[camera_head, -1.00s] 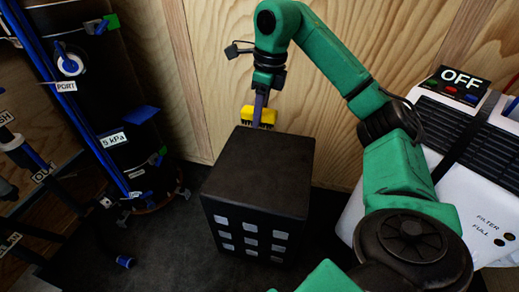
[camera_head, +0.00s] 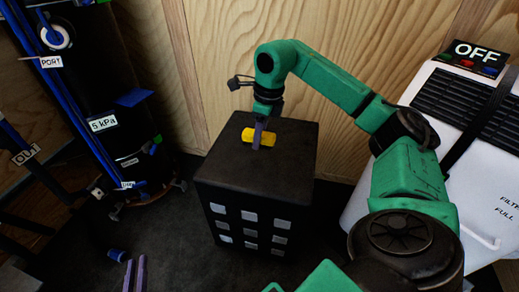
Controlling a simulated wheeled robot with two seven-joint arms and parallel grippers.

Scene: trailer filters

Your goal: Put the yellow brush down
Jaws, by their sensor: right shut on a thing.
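The yellow brush (camera_head: 272,138) is over the top of the black box (camera_head: 228,172), near its back edge. It appears to lie on or just above that top; the bristles are hidden, so contact is not clear. My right gripper (camera_head: 258,140), with purple fingers at the end of the green arm, points down and is shut on the brush. My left gripper (camera_head: 135,275) shows only as two purple fingers at the bottom left edge, slightly apart with nothing between them.
A white machine (camera_head: 440,135) with an OFF sign (camera_head: 477,55) stands at the right. A dark column (camera_head: 105,95) with blue tubes and labels stands at the left. A wooden wall is behind the box. The box top in front of the brush is clear.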

